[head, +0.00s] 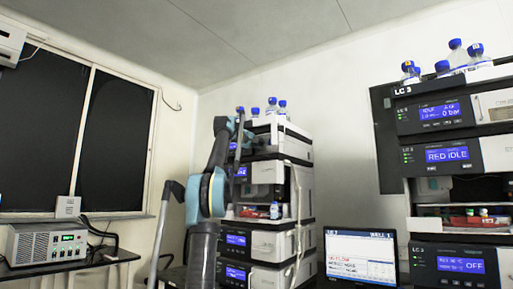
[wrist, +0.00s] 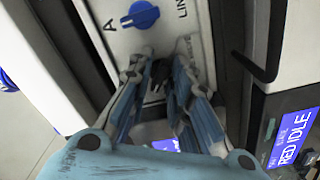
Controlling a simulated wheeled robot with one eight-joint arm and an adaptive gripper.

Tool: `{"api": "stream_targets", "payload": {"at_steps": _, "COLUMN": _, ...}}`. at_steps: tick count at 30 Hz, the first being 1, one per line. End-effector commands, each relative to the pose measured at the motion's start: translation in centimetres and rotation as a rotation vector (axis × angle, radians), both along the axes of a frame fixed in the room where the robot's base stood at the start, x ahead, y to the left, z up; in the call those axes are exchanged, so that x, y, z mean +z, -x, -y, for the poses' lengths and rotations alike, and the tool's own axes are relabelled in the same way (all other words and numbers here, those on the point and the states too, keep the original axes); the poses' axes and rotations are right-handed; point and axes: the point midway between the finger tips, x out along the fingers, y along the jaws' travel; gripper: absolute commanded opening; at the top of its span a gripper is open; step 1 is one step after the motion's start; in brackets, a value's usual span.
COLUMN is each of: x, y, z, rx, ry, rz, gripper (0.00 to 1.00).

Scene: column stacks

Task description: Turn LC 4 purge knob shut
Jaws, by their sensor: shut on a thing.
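The middle instrument stack (head: 287,245) stands against the far wall; my arm reaches to its upper units, and no LC 4 label is readable. In the wrist view, my gripper (wrist: 162,66) is closed around a small dark knob (wrist: 158,76) on a pale panel (wrist: 160,38). The fingers hide most of this knob, so I cannot tell its turn angle. A blue knob (wrist: 140,15) sits just above the fingertips, beside the letter A and a partly cut-off "LIN" label; it is apart from the fingers. In the head view my gripper is not clearly seen.
Blue-capped bottles (head: 272,107) stand on the middle stack. A black bar (wrist: 262,45) and a lit display (wrist: 293,138) lie right of my fingers.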

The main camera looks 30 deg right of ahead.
Motion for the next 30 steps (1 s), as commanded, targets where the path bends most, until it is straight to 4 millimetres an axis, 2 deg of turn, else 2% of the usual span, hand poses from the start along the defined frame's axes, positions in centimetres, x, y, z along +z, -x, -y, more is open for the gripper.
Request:
{"api": "stream_targets", "payload": {"at_steps": 21, "x": -0.15, "y": -0.22, "z": -0.06, "rx": 0.003, "ry": -0.262, "rz": 0.626, "gripper": 0.00}}
{"api": "stream_targets", "payload": {"at_steps": 30, "x": -0.15, "y": -0.23, "z": -0.05, "rx": 0.002, "ry": -0.351, "rz": 0.841, "gripper": 0.00}}
